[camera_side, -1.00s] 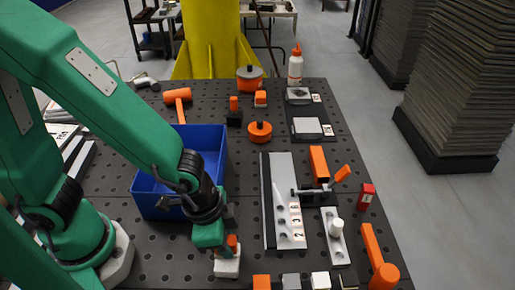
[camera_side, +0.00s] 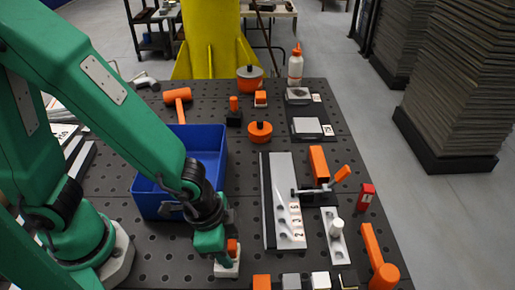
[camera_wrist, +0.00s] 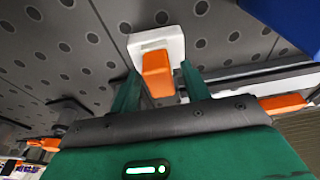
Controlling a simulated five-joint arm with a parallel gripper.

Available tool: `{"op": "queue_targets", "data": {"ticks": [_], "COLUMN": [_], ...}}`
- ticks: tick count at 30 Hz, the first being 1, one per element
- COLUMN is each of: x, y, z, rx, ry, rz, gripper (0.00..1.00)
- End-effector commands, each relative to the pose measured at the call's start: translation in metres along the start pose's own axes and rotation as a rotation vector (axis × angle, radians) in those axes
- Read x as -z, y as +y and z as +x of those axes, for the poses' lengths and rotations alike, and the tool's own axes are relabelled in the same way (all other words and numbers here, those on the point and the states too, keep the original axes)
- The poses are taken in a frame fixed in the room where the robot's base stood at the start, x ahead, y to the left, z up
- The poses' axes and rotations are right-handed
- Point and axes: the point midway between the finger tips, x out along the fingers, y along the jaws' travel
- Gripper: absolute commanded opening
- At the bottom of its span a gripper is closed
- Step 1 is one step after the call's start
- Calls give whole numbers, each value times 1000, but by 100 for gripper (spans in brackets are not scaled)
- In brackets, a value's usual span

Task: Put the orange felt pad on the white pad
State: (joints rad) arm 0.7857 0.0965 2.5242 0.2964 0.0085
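A small orange block, which looks like the orange felt pad (camera_side: 232,247), is at my gripper near the front of the bench. A white block, which looks like the white pad (camera_side: 228,269), is directly under it. In the wrist view the orange pad (camera_wrist: 157,74) sits between my green fingers, over the white pad (camera_wrist: 172,42). My gripper (camera_wrist: 160,82) appears open around the orange pad, with a narrow gap showing at its right side. My gripper (camera_side: 221,256) partly hides both pads in the side view, so exact contact cannot be told.
A blue bin (camera_side: 152,207) stands close behind my gripper. Orange, grey and white blocks (camera_side: 320,280) line the front edge to the right. A light metal plate (camera_side: 286,190) and an orange-handled clamp (camera_side: 319,164) lie right. Some perforated bench top is bare.

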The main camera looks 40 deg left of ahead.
Motion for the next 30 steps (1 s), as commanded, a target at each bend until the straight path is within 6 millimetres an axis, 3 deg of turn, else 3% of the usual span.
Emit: {"op": "queue_targets", "data": {"ticks": [14,30], "x": [2,2], "y": [0,0], "z": [-14,-66], "rx": [0,0], "ry": [4,4], "rz": [0,0], "gripper": [47,47]}}
